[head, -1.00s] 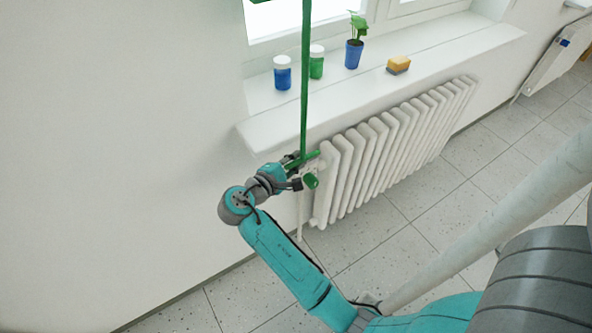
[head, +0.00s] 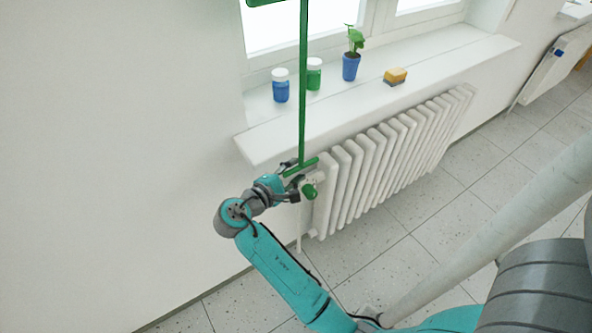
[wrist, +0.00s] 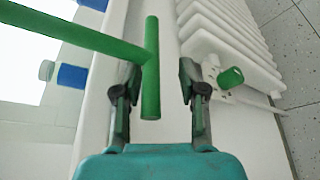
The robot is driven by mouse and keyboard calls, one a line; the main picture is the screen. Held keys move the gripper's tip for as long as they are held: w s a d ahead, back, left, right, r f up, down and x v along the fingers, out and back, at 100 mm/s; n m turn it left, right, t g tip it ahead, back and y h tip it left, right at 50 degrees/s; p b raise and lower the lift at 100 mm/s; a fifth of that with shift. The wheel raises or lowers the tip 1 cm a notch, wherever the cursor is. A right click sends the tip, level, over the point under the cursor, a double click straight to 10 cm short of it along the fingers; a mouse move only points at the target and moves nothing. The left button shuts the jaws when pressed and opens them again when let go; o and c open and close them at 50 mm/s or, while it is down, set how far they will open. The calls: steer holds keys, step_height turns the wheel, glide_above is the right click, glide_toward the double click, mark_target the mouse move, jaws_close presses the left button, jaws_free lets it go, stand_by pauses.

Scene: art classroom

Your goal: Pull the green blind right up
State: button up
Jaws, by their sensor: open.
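A strip of the green blind (head: 268,2) shows at the top edge of the head view, in front of the window. A long green pull rod (head: 303,85) hangs from above, past the sill, and ends in a short green crossbar handle (head: 304,166). My gripper (head: 297,176) is at this handle, below the sill's left end. In the wrist view the handle (wrist: 151,75) lies between the two spread fingers of my gripper (wrist: 160,72), nearer the left finger. The rod (wrist: 75,34) runs off to the upper left. I cannot tell whether a finger touches the handle.
A white radiator (head: 395,155) stands under the sill, with a green valve knob (head: 309,190) close beside my gripper. The sill (head: 440,55) holds a blue jar (head: 280,90), a green jar (head: 314,77), a potted plant (head: 351,65) and a sponge (head: 396,76). Bare wall lies left.

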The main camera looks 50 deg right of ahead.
steer(key=v, duration=1.1)
steer(key=shift+a, duration=0.15)
